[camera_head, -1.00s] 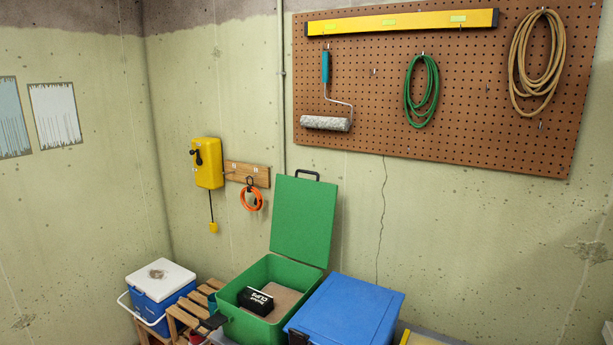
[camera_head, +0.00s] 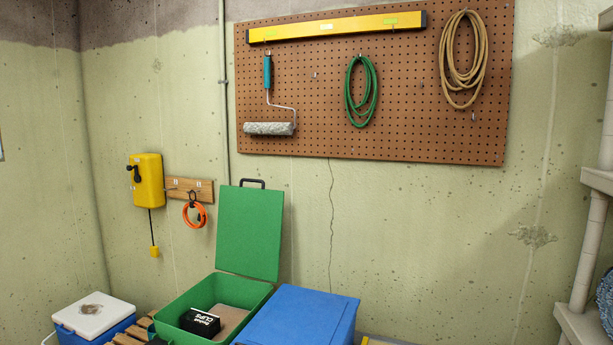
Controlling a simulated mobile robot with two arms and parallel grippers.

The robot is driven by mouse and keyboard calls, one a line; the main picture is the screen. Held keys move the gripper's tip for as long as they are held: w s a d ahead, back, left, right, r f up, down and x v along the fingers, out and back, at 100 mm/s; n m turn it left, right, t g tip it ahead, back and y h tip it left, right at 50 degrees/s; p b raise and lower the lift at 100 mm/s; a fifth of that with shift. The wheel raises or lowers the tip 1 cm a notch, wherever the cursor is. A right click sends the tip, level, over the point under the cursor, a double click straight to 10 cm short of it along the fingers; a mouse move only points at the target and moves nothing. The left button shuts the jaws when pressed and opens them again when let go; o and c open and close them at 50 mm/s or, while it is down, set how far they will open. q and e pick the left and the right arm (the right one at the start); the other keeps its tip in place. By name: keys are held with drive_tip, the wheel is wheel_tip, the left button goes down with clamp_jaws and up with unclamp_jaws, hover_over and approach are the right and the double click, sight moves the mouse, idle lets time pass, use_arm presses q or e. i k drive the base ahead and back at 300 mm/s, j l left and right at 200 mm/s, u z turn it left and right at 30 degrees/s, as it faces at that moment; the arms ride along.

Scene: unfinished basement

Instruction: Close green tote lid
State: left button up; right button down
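The green tote (camera_head: 187,301) stands at the bottom centre-left of the head view, with its front cut off by the lower edge. Its green lid (camera_head: 249,232) is open and stands upright at the back, leaning toward the wall. A black handle (camera_head: 252,183) is on the lid's top edge. Inside the tote lie a black box with white lettering (camera_head: 200,322) and a brown flat surface (camera_head: 234,318). Neither gripper can be made out in the current view.
A blue bin (camera_head: 302,315) stands right beside the tote. A blue cooler with a white lid (camera_head: 95,318) and a wooden slatted stand (camera_head: 132,335) are to its left. A pegboard (camera_head: 400,95) hangs above, and a shelf (camera_head: 585,270) stands at the right edge.

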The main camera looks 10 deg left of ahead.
sight(250, 221)
drive_tip(key=i+j+z, duration=0.15)
drive_tip(key=j+z, duration=0.6)
drive_tip(key=i+j+z, duration=0.1)
drive_tip(key=j+z, duration=0.3)
drive_tip(key=j, duration=0.1)
